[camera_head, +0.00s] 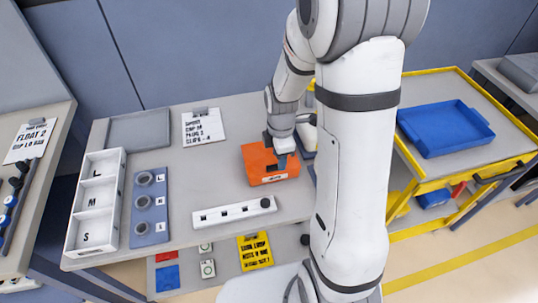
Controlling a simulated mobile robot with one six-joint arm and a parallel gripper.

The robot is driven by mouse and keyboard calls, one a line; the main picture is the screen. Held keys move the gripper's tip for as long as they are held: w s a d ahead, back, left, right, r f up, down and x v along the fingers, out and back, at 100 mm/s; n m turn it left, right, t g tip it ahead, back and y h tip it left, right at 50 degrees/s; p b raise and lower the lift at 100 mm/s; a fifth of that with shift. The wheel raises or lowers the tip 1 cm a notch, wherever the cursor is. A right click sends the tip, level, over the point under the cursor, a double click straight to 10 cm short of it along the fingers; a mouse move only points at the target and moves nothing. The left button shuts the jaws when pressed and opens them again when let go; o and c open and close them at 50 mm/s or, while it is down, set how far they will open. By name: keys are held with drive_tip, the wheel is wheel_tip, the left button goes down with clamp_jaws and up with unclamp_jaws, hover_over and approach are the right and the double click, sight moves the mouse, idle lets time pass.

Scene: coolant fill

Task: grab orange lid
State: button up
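An orange box-like piece (259,168), which looks like the orange lid, lies on the grey workbench (230,175) near its middle. My arm hides what lies just right of the piece.
A white strip (234,213) lies in front. A white L/M/S bin (97,205) and blue plate with round knobs (151,205) stand left. A grey tray (139,130) and clipboard (203,127) are behind. A yellow-edged cart with a blue tray (445,127) stands right.

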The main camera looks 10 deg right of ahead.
drive_tip(key=shift+f, duration=1.45)
clamp_jaws()
